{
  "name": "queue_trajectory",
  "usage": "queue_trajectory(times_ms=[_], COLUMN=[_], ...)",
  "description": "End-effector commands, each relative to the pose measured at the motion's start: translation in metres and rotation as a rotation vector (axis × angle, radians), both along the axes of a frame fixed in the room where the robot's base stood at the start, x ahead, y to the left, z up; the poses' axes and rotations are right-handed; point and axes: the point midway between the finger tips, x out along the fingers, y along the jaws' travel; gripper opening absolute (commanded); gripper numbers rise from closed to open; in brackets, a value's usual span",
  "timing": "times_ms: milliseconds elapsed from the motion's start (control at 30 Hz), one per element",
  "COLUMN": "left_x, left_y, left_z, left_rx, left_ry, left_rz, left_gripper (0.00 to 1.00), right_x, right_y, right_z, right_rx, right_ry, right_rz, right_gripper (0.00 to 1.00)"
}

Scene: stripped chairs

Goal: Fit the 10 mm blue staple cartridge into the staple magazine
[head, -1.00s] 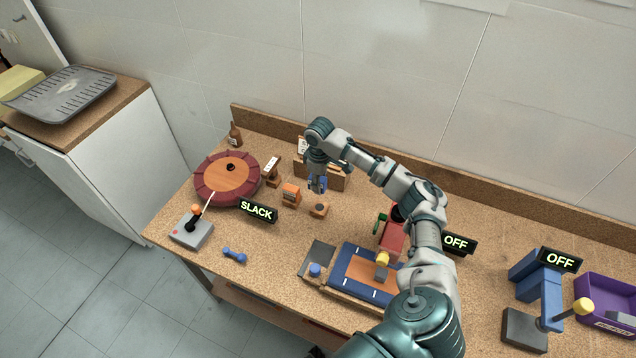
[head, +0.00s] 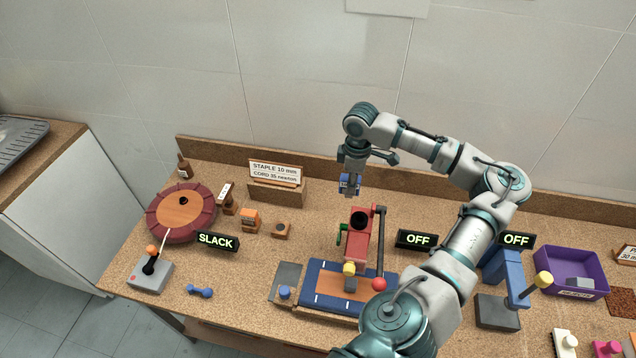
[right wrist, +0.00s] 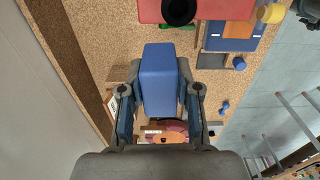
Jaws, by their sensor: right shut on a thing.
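My right gripper (head: 350,180) is shut on the blue cartridge (head: 349,187), holding it above the bench behind the red stapler (head: 356,243). In the right wrist view the blue cartridge (right wrist: 159,82) is a plain blue block between the two fingers (right wrist: 160,108). The stapler has a round black opening (head: 359,219) on top, which I take to be the magazine. The cartridge is apart from it. The stapler's red body also shows in the right wrist view (right wrist: 220,9), beyond the cartridge. My left gripper is not in view.
A sign (head: 276,172) reads STAPLE 10 mm, CORD 35 newtons. An orange block (head: 250,219) and a brown block (head: 281,230) stand left of the stapler. A lever with a red ball (head: 379,284) rises at its right. A blue press (head: 507,290) and purple bin (head: 567,272) are farther right.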

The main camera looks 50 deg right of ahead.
Motion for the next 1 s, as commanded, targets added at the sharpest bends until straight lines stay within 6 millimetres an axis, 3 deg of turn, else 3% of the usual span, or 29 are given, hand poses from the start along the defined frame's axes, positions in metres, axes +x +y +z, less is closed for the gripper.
queue_trajectory(times_ms=[100,267,667,833,1000], left_x=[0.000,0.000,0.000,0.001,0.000], left_y=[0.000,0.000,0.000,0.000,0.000], left_z=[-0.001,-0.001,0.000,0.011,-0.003], left_rx=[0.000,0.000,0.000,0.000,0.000], left_ry=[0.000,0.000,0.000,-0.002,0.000], left_rz=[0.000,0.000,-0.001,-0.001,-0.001], left_gripper=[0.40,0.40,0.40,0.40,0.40], right_x=[-0.029,-0.048,-0.050,-0.051,-0.050], right_y=[0.000,0.003,0.001,0.001,0.002], right_z=[0.009,0.014,0.014,0.016,-0.006], right_rx=[-0.004,-0.004,-0.001,0.000,-0.001], right_ry=[-0.003,-0.003,-0.004,-0.001,-0.002], right_rz=[-0.013,-0.021,-0.022,-0.024,-0.024], right_gripper=[0.00,0.00,0.00,0.00,0.00])
